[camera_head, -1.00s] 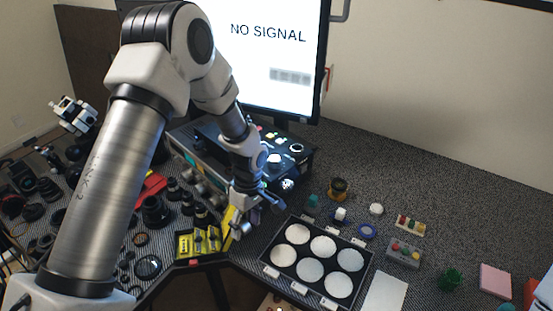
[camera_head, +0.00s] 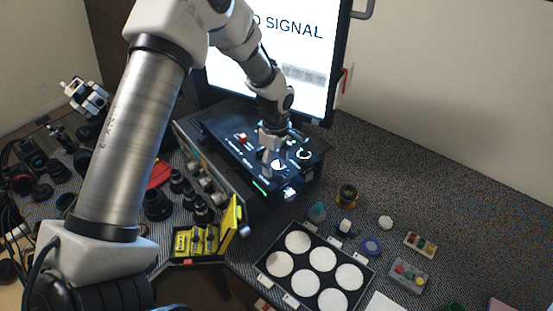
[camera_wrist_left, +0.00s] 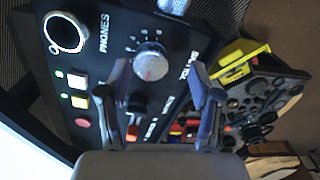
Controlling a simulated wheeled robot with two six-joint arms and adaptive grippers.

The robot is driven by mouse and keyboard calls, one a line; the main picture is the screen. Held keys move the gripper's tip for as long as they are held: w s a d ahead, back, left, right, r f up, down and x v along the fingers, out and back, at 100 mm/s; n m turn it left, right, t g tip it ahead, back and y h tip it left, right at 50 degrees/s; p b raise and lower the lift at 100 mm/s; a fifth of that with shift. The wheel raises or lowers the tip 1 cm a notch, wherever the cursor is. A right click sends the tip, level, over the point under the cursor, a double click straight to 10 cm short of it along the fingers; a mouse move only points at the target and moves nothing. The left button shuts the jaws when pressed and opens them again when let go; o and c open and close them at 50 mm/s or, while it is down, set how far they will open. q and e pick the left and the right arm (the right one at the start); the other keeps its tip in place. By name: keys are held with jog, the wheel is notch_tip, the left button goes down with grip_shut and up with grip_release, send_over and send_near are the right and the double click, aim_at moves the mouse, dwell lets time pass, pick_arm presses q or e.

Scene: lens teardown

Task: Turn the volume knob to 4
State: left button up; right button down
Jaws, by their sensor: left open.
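The silver volume knob (camera_wrist_left: 150,62) stands on the top panel of a black control box (camera_head: 222,140), with a printed scale around it and a red mark on its face. The scale figures are too small to read surely. In the head view the knob (camera_head: 278,165) is partly hidden by my gripper. My left gripper (camera_head: 272,158) is over the panel, pointing down. In the left wrist view my left gripper (camera_wrist_left: 160,70) is open, its two fingers apart with the knob between or just beyond their tips. I cannot tell whether they touch it. My right gripper is not in view.
A lit ring marked PHONES (camera_wrist_left: 66,33) and small buttons (camera_wrist_left: 78,90) share the panel. A monitor (camera_head: 300,60) stands behind the box. A yellow case (camera_head: 205,238) and a tray of white discs (camera_head: 262,268) lie in front. Lens parts crowd the left.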

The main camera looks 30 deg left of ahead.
pick_arm(q)
jog(key=shift+w+f, duration=0.8)
jog(key=shift+f, duration=0.2)
jog(key=shift+s+r, duration=0.15)
jog(key=shift+s, duration=0.1)
jog(key=shift+c, duration=0.3)
jog(key=shift+s+r, duration=0.2)
jog(key=shift+s, duration=0.05)
jog(key=c, duration=1.1)
jog(key=shift+w+f, duration=0.1)
jog(key=shift+f, duration=0.05)
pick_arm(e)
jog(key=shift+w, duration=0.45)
